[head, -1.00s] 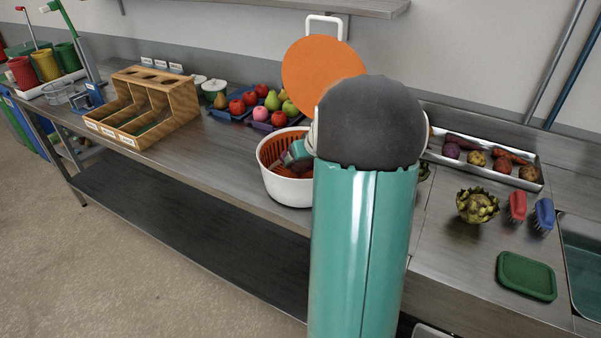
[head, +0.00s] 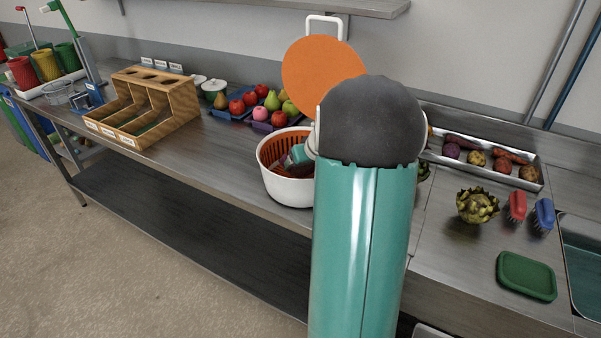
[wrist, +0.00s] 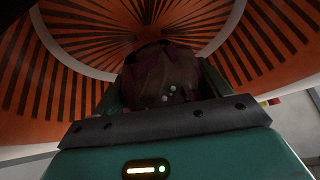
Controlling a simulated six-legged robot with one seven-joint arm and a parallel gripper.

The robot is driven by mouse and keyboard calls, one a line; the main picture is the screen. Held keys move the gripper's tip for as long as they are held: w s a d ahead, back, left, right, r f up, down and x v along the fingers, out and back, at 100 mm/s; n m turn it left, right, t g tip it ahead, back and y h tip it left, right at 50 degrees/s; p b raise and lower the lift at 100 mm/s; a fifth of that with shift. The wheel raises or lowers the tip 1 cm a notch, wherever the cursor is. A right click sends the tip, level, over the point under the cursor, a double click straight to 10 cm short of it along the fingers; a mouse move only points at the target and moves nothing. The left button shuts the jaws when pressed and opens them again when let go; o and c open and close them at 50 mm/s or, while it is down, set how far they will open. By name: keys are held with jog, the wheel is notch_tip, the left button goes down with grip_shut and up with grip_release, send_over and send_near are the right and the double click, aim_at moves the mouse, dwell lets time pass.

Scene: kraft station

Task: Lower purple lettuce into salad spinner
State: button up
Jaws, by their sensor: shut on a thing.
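The salad spinner is a white bowl (head: 290,192) with an orange slotted basket (head: 270,150), standing on the steel counter left of my arm in the head view. In the wrist view the orange slotted basket (wrist: 60,60) fills the background. My gripper (wrist: 165,85) is shut on the purple lettuce (wrist: 158,78), a dark purplish lump between its fingers, inside the basket's opening. In the head view my gripper (head: 298,156) reaches into the basket, and a dark reddish bit of the lettuce shows below it. My arm hides the right side of the spinner.
An orange disc (head: 322,76) stands behind the spinner. Fruit in a blue tray (head: 236,114) sits behind left, and a wooden organiser (head: 150,105) further left. Right are a vegetable tray (head: 484,174), an artichoke (head: 477,205), brushes and a green lid (head: 526,276).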

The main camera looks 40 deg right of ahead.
jog(key=o, duration=1.1)
jog(key=v, duration=1.3)
jog(key=shift+s+r, duration=0.25)
jog(key=shift+r, duration=0.05)
